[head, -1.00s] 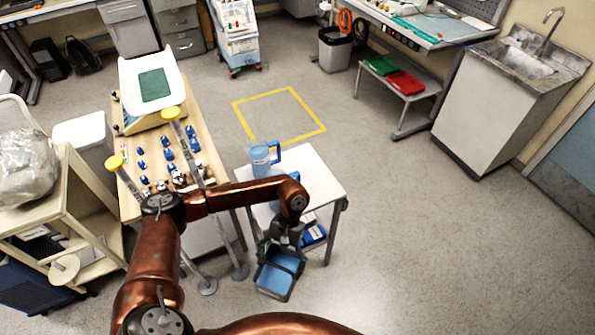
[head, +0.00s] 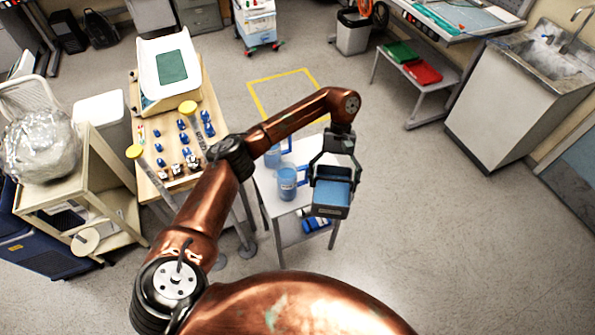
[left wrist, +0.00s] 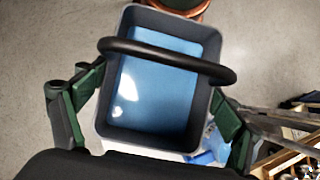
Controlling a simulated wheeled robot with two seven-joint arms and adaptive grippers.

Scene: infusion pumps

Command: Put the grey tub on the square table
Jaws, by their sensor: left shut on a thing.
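The grey tub (head: 331,211) has a blue inside and a dark arched handle. My left gripper (head: 334,172) is shut on it, and the tub hangs over the right part of the small white square table (head: 267,193) in the head view. How far it is above the top I cannot tell. In the left wrist view the tub (left wrist: 155,95) sits between the green-padded fingers, its handle crossing the opening. The tub and my arm hide part of the table top. My right gripper is not in view.
A blue jug (head: 287,182) stands on the square table, with another blue vessel (head: 272,156) behind it, partly hidden by my arm. Blue items (head: 316,224) lie on the lower shelf. A wooden-topped table (head: 150,190) with small blue items stands left. Floor right of the table is clear.

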